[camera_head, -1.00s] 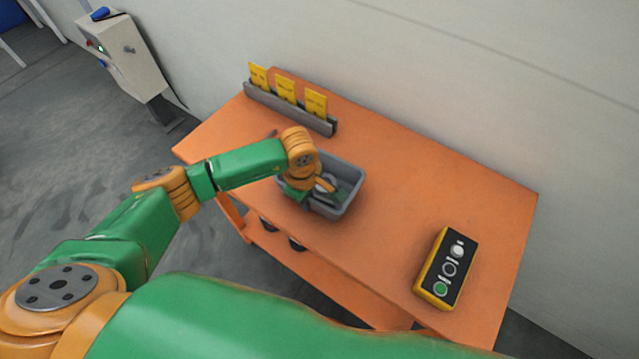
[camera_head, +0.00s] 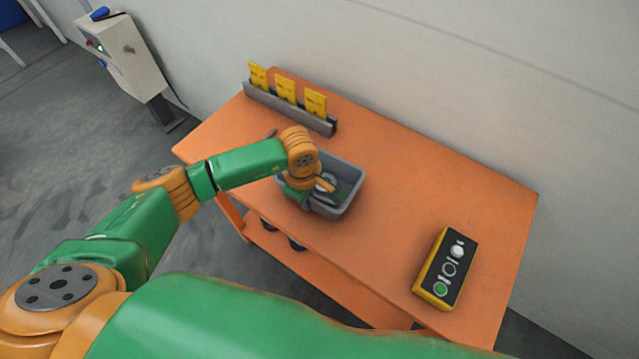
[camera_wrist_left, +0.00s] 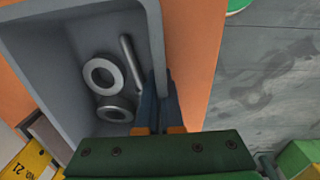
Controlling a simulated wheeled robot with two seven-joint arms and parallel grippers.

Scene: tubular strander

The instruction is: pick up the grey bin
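The grey bin (camera_head: 355,184) stands on the orange table, left of its middle, with metal parts inside. In the left wrist view the bin (camera_wrist_left: 45,72) holds two metal rings (camera_wrist_left: 101,75) and a thin rod (camera_wrist_left: 131,62). My left gripper (camera_wrist_left: 160,108) has one finger inside and one outside the bin's side wall, with the wall closely between them; it looks shut on this wall. In the head view my left gripper (camera_head: 298,190) is at the bin's left side, its fingertips mostly hidden by my wrist. My right gripper is not in view.
The orange table (camera_head: 420,180) has a rack (camera_head: 290,108) with yellow cards along its back edge. A yellow and black button box (camera_head: 446,268) lies at the front right. The tabletop between bin and box is clear. A wall rises behind; a grey control post (camera_head: 128,55) stands at left.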

